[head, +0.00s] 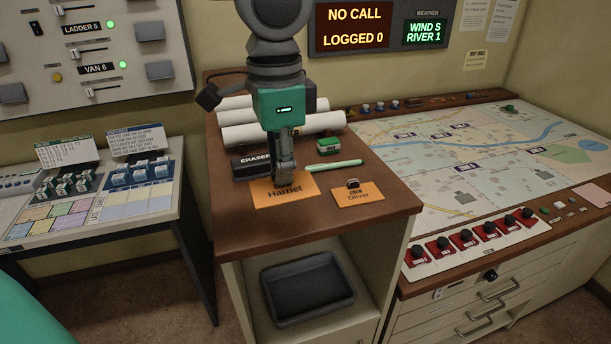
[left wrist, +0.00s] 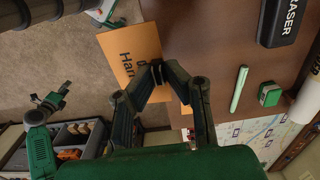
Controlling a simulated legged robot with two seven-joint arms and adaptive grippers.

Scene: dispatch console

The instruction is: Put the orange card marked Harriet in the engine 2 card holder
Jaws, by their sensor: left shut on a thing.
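The orange card marked Harriet (head: 300,184) is at the left of the brown cabinet top (head: 372,222), with its lettering readable. My left gripper (head: 283,183) points down and is shut on the card's small dark grip. In the left wrist view the closed fingertips (left wrist: 157,70) meet at the card's edge, and the card (left wrist: 125,52) shows past the cabinet edge. I cannot tell whether it touches the top. I cannot make out an engine 2 card holder.
Another orange card marked Oliver (head: 358,197) lies to the right. A black eraser (head: 250,166), a green pen (head: 334,166), a green block (head: 329,146) and white rolls (head: 265,117) lie behind. A map console (head: 480,150) stands right, a sloped desk (head: 105,205) left.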

